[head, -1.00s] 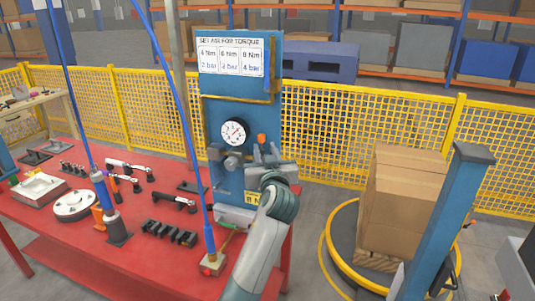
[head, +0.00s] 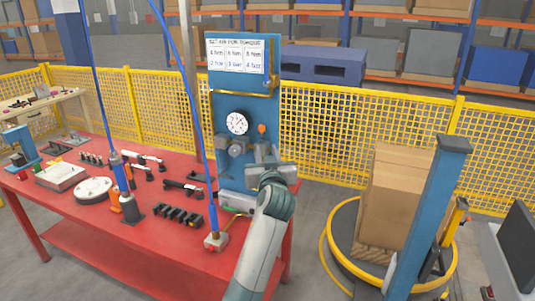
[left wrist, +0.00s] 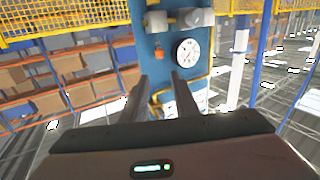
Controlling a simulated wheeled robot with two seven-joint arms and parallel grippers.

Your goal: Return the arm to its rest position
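My left arm rises from the bottom middle of the head view. Its gripper (head: 264,156) is in front of the lower right part of the blue air panel (head: 225,95). In the left wrist view the two fingers of the gripper (left wrist: 158,80) are spread apart with nothing between them. The panel's pressure gauge (left wrist: 188,52) and orange knob (left wrist: 158,50) show beyond the fingertips, and I see no contact with them. The regulator (head: 235,147) sits below the gauge in the head view. My right gripper is not in view.
The red table (head: 165,240) holds black blocks (head: 178,215), a white round fixture (head: 93,189) and several tools. Blue hoses hang over it. A carton stack (head: 395,205) stands on a yellow-rimmed turntable at the right, beside a blue post (head: 430,215). A yellow fence (head: 330,140) runs behind.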

